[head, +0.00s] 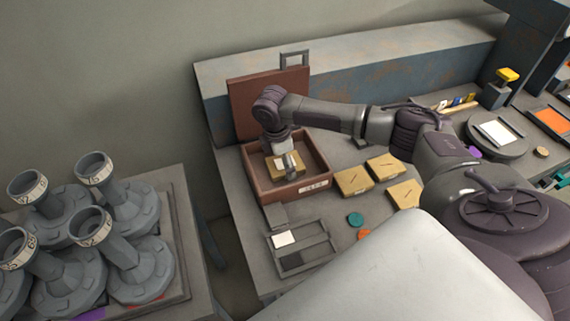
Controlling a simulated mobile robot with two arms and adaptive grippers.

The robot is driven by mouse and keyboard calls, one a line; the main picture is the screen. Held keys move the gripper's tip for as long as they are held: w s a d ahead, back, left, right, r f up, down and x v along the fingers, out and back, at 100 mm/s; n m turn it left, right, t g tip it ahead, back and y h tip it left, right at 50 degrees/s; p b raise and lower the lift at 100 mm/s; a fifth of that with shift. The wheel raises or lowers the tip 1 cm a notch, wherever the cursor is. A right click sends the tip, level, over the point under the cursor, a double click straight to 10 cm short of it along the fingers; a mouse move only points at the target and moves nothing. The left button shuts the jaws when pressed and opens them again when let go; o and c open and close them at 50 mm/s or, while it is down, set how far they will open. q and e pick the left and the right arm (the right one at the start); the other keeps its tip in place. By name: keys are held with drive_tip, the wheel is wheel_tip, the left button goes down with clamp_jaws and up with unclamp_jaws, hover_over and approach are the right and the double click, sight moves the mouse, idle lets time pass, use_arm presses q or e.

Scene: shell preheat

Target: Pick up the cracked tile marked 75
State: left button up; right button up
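My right gripper (288,163) points down inside an open reddish-brown box (318,152), over a tan tile (276,174). The gripper partly hides this tile, and I cannot tell whether its fingers touch or grip it. More tan tiles lie on the bench to the right of the box: one near it (353,181), one behind (384,165), and one in front (405,194), partly covered by my body. Small dark marks show on the tiles, but no number is readable, so I cannot tell which is marked 75. My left gripper is not in view.
The box lid (262,98) stands raised behind. A grey divided tray (302,248) with a white piece sits in front of the box. A teal disc (355,219) and an orange disc (364,235) lie nearby. Several grey flanged pipes stand on the left table (180,222).

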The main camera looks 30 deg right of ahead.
drive_tip(key=shift+r, duration=0.1)
drive_tip(key=c, duration=1.3)
